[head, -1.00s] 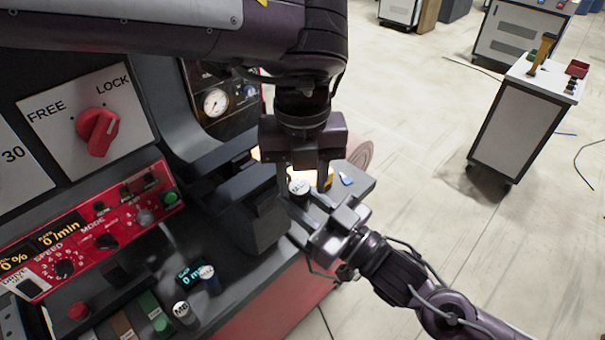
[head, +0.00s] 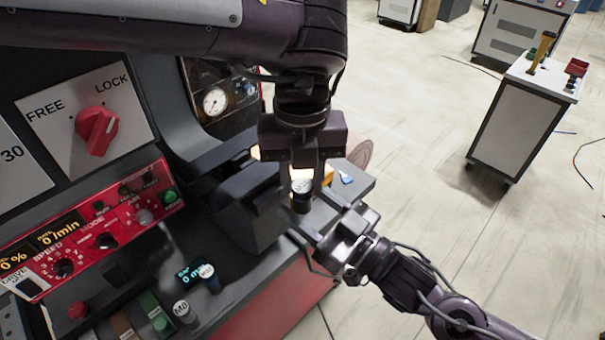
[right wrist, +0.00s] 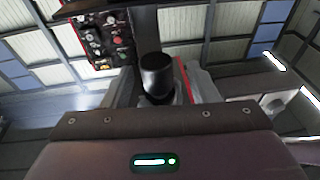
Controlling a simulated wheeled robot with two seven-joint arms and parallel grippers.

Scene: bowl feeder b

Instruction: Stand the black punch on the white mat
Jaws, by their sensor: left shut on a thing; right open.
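In the right wrist view a dark cylinder, the punch (right wrist: 157,76), stands ahead of the gripper. I cannot make out the white mat.
The red control panel (head: 95,235) and a dark machine housing (head: 245,205) are to the left. A small blue-white piece (head: 347,179) lies at right.

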